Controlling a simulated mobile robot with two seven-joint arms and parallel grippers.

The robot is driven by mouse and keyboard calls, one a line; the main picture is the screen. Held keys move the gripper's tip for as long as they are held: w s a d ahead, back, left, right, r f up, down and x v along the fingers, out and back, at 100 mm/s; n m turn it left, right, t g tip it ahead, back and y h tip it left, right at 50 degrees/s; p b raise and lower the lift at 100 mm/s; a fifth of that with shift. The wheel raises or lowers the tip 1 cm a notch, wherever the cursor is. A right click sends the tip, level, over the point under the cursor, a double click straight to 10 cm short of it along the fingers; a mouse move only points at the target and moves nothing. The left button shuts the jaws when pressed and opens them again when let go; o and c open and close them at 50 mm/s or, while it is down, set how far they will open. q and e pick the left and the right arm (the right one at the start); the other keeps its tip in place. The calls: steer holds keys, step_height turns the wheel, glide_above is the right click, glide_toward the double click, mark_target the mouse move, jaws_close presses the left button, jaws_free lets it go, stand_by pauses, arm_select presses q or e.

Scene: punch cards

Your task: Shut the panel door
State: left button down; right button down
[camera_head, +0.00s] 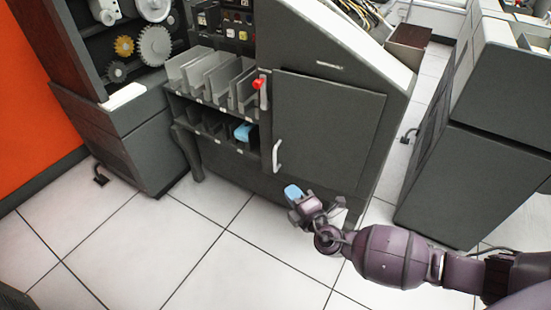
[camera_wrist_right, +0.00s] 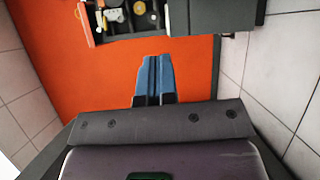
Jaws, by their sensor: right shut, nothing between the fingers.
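The panel door (camera_head: 327,130) is a dark grey square door on the front of the grey cabinet, with a pale vertical handle (camera_head: 277,156) at its left edge. The door looks flush with the cabinet front in the head view. My right gripper (camera_head: 292,191) is in front of and below the door, a little right of and below the handle, apart from it. Its blue fingertips are together and empty; they also show in the right wrist view (camera_wrist_right: 154,80). My left gripper is not in view.
Left of the door are card slots (camera_head: 212,75) with a red-tipped lever (camera_head: 260,88) and a blue item (camera_head: 243,132) in the lower shelf. A geared machine (camera_head: 140,45) stands at left, another grey cabinet (camera_head: 470,180) at right. The tiled floor in front is clear.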

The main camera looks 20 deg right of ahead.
arm_select(q)
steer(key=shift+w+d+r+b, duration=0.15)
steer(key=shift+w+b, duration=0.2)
steer(key=shift+b, duration=0.35)
arm_select(e)
steer(key=w+m, duration=0.1)
steer(key=w, duration=1.2)
steer(key=shift+d, duration=0.3)
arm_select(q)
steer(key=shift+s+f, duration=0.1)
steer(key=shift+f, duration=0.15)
arm_select(e)
steer(key=shift+w+f, duration=0.1)
steer(key=shift+w, duration=0.1)
steer(key=shift+w+d+f+m+h+b, duration=0.1)
steer(key=shift+w+d+m+h+b, duration=0.1)
steer(key=shift+w+d+m+h, duration=0.25)
steer(key=shift+w+d+f+m+h+b, duration=0.15)
steer(key=shift+w+d+h, duration=0.15)
steer(key=shift+w+h, duration=0.35)
steer(key=shift+w+d+r, duration=0.1)
steer(key=shift+d+r, duration=0.15)
steer(key=shift+r, duration=0.15)
